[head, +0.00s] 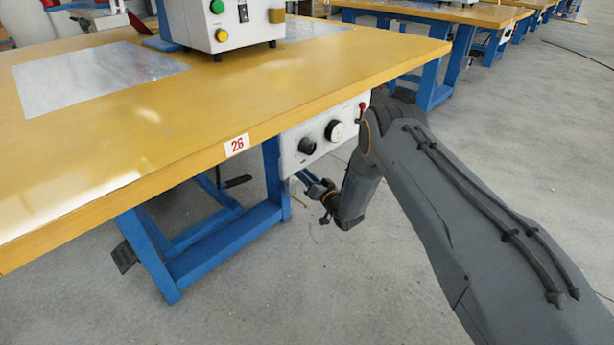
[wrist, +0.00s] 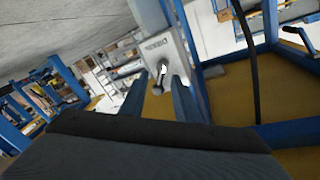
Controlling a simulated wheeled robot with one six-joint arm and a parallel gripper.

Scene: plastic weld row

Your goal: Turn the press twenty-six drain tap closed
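The drain tap (wrist: 159,78) shows in the wrist view as a small dark lever with a pale pivot. It stands in front of a light grey plate (wrist: 152,50) with dark lettering that seems to read DRAIN. My gripper (wrist: 160,88) is open, one finger on each side of the tap lever. I cannot tell whether either finger touches it. In the head view my gripper (head: 324,191) is low beside the bench leg, below the control panel (head: 322,135). The tap cannot be made out there.
The yellow bench top (head: 180,120) carries a number 26 label (head: 237,145) and overhangs the blue frame (head: 215,243). The panel has dark knobs and a red lever (head: 362,110) close to my arm. A dark hose (wrist: 249,70) hangs in the wrist view. Floor at right is clear.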

